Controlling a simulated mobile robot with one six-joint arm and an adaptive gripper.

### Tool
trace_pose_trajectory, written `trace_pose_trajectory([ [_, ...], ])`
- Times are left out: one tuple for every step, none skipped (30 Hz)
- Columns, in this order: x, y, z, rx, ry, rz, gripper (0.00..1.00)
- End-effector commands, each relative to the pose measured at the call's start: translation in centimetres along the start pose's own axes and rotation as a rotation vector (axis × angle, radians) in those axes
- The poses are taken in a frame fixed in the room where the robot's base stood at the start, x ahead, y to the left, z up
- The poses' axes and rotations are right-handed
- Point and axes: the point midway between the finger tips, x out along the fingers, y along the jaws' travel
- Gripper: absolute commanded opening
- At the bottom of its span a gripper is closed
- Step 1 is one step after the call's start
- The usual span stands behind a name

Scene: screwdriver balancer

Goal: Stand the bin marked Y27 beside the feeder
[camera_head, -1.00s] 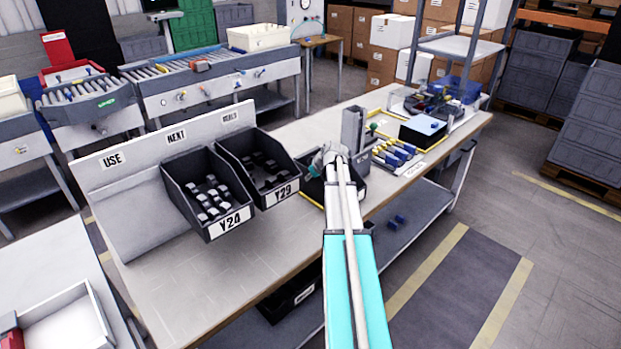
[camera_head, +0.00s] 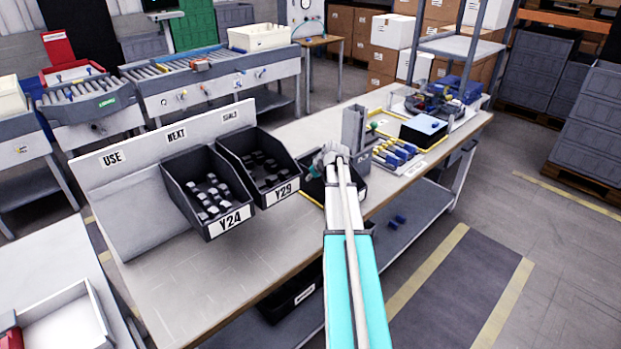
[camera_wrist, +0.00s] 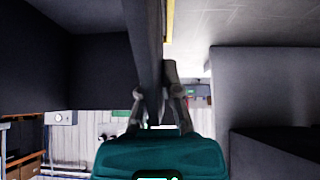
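A black bin (camera_head: 312,188) stands on the bench at the yellow-edged spot, mostly behind my arm. Its front label is hidden, so I cannot read Y27. My gripper (camera_head: 328,158) is at this bin's upper edge. In the wrist view, my gripper's fingers (camera_wrist: 157,98) are close together on either side of a dark bin wall (camera_wrist: 148,45) and look shut on it. The bin's dark inside (camera_wrist: 95,70) shows to the left. A grey upright block (camera_head: 354,128), perhaps part of the feeder, stands just behind the bin.
Bins marked Y24 (camera_head: 230,222) and Y29 (camera_head: 284,192) sit left of my gripper, both holding dark and grey parts. A panel (camera_head: 120,190) reads USE and NEXT. Blue and yellow screwdrivers (camera_head: 397,153) and a black box (camera_head: 424,131) lie to the right. The bench's front left (camera_head: 190,285) is clear.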

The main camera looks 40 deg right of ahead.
Motion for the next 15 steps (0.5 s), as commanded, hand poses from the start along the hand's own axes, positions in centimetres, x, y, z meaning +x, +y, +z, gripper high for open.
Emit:
trace_pose_trajectory([
  [0.05, -0.03, 0.01, -0.001, 0.0, 0.0, 0.0],
  [0.06, -0.05, 0.0, -0.001, 0.0, 0.0, 0.0],
  [0.06, -0.06, -0.01, -0.001, 0.0, -0.001, 0.0],
  [0.06, -0.07, -0.01, -0.001, 0.0, -0.001, 0.0],
  [0.06, -0.06, -0.01, -0.001, 0.0, -0.001, 0.0],
  [0.06, -0.06, -0.02, -0.001, 0.0, -0.001, 0.0],
  [0.06, -0.07, -0.01, -0.001, 0.0, -0.001, 0.0],
  [0.06, -0.07, -0.01, -0.001, 0.0, -0.001, 0.0],
  [0.06, -0.07, -0.01, -0.001, 0.0, -0.001, 0.0],
  [0.06, -0.07, -0.01, -0.001, 0.0, -0.001, 0.09],
  [0.06, -0.07, -0.01, -0.001, 0.0, -0.001, 0.14],
  [0.06, -0.06, -0.01, -0.001, 0.0, -0.001, 0.22],
  [0.06, -0.06, -0.01, -0.001, 0.0, -0.001, 0.27],
  [0.06, -0.06, -0.01, -0.001, 0.0, -0.001, 0.33],
  [0.06, -0.06, -0.01, -0.001, 0.0, -0.001, 0.4],
])
